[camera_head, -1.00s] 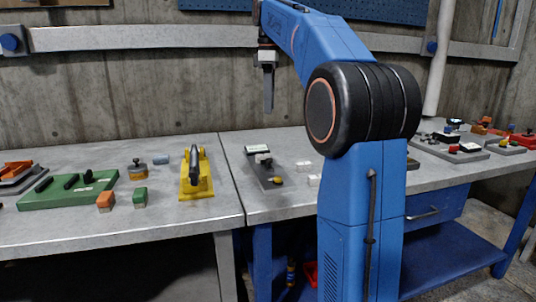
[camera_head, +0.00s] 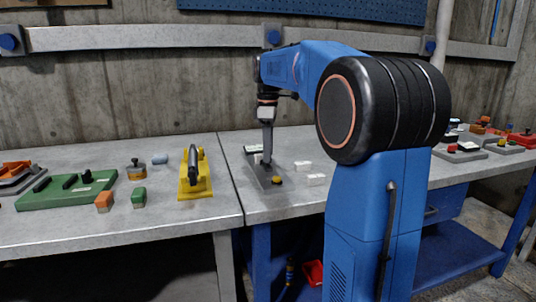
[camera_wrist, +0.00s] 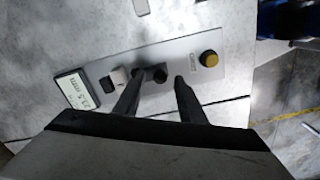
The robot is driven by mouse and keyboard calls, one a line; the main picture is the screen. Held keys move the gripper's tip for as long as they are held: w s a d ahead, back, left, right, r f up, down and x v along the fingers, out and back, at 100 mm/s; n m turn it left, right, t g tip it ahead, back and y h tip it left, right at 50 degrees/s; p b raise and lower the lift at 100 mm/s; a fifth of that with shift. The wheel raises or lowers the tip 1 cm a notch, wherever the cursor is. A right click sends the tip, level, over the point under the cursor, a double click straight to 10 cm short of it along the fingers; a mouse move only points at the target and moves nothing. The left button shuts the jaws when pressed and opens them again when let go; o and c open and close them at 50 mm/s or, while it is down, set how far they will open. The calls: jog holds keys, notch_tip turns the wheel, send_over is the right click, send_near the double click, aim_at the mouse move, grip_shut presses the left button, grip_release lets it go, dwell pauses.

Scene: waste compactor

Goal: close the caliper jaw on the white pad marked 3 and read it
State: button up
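The caliper is a grey plate (camera_wrist: 215,49) with a lit display (camera_wrist: 77,90), a white block (camera_wrist: 119,76), a dark knob (camera_wrist: 160,75) and a yellow button (camera_wrist: 209,58). The tilted display seems to read 21.5 mm, though it is small. My gripper (camera_wrist: 159,78) is open, its two dark fingers apart on either side of the knob; I cannot tell whether they touch it. In the head view my gripper (camera_head: 267,160) points down at the caliper plate (camera_head: 264,177). Two white pads (camera_head: 302,166) (camera_head: 317,179) lie to its right; their marks are unreadable.
A yellow tool (camera_head: 195,177), a green board (camera_head: 68,190) and small blocks stand on the left bench. More fixtures (camera_head: 460,151) sit at the far right. The bench front between the caliper and the seam is clear.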

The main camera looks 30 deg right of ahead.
jog(key=shift+f, duration=0.65)
grip_shut()
jog(key=shift+w+d+r, duration=0.1)
jog(key=shift+w+d, duration=0.15)
jog(key=shift+w, duration=0.45)
jog(key=shift+w+d, duration=0.2)
jog(key=shift+w, duration=0.5)
grip_release()
jog(key=shift+w, duration=0.1)
notch_tip(320, 180, up, 17)
jog(key=shift+r, duration=0.15)
